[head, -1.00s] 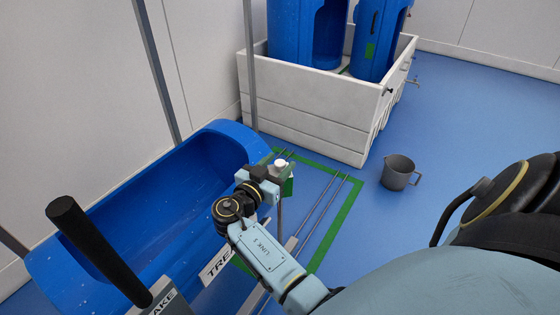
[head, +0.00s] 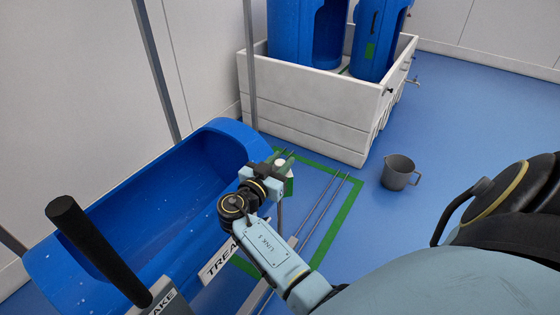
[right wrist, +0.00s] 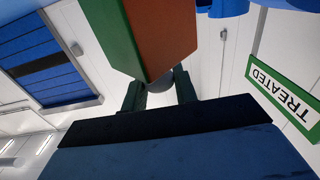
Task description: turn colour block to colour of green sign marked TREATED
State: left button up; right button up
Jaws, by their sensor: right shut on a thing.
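The colour block (right wrist: 150,30) fills the top of the right wrist view, with a green face on its left and an orange-brown face on its right. In the head view the block (head: 289,186) is small, mostly hidden by my gripper, and shows some green. My right gripper (head: 279,168) is shut on it; its fingers (right wrist: 158,88) close around a grey round part beside the block in the wrist view. The green-bordered TREATED sign (right wrist: 285,94) hangs at the right there. My left gripper is out of view.
A long blue tub (head: 60,255) lies left of my arm. A black-handled lever (head: 95,250) stands in front of it. A white crate (head: 310,118) holds blue tubs (head: 372,45). A grey jug (head: 398,172) stands on open blue floor inside the right half.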

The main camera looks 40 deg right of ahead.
jog(key=shift+t, duration=0.3)
jog(key=shift+n+t, duration=0.3)
jog(key=shift+n, duration=0.1)
jog(key=shift+s+n+t+y, duration=0.1)
jog(key=shift+n+t+y, duration=0.6)
jog(key=shift+t, duration=0.3)
jog(key=shift+f+n+t+y+b, duration=0.1)
jog(key=shift+n+t+y+b, duration=0.6)
jog(key=shift+t, duration=0.4)
jog(key=n+t+y, duration=0.2)
jog(key=shift+n+t+b, duration=0.3)
jog(key=shift+t, duration=0.1)
jog(key=n+t+y, duration=0.1)
jog(key=y, duration=0.1)
jog(key=shift+n+t+y, duration=0.3)
jog(key=shift+n, duration=0.1)
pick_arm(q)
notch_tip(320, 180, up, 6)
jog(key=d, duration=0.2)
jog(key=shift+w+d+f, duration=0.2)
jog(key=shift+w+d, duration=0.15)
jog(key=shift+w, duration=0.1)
pick_arm(e)
jog(key=shift+n+t+y, duration=0.3)
jog(key=shift+y, duration=0.1)
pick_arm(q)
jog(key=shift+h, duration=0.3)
pick_arm(e)
jog(key=shift+y, duration=0.3)
